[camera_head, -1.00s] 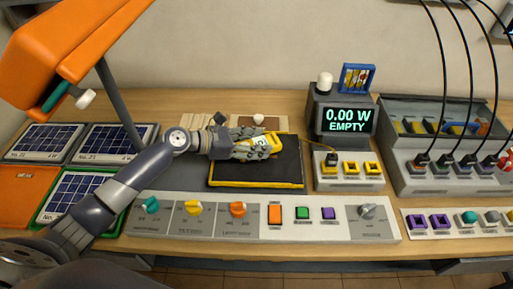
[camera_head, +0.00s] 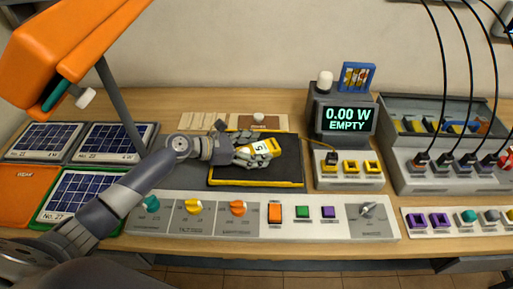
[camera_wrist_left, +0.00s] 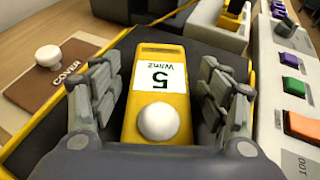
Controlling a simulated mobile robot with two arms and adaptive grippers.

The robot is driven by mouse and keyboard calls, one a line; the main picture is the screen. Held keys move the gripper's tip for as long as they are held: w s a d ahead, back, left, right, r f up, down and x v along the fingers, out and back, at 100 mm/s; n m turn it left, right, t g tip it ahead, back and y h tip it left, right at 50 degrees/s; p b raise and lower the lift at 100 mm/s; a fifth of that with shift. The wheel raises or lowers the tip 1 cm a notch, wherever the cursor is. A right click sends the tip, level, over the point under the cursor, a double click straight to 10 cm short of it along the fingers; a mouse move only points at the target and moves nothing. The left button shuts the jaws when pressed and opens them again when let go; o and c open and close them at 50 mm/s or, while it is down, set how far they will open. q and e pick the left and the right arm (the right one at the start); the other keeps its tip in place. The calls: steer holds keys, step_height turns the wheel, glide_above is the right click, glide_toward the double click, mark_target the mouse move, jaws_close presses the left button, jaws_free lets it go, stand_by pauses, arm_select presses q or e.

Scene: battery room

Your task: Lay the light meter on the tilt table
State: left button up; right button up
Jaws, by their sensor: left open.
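The light meter (camera_head: 258,146) is a yellow handset with a white label reading 5 W/m2 and a white dome. It lies on the black, yellow-edged tilt table (camera_head: 284,172). In the left wrist view the meter (camera_wrist_left: 160,82) lies face up on the dark plate (camera_wrist_left: 203,50), its dome toward me. My left gripper (camera_head: 260,151) is open around the meter. Its fingers (camera_wrist_left: 160,100) stand on either side, with a clear gap on the right and a narrower one on the left. The meter's far underside is hidden. My right gripper is not in view.
A control strip (camera_head: 265,229) with knobs and buttons runs in front of the table. Solar panels (camera_head: 82,193) lie at left, below an orange lamp (camera_head: 75,45). A COVER board (camera_head: 258,121) lies behind.

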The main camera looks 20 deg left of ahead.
arm_select(q)
steer(key=b+v, duration=0.1)
steer(key=v, duration=1)
steer(key=shift+b, duration=0.35)
steer(key=shift+s+a+r, duration=0.25)
steer(key=shift+a+r, duration=0.15)
steer(key=shift+r, duration=0.1)
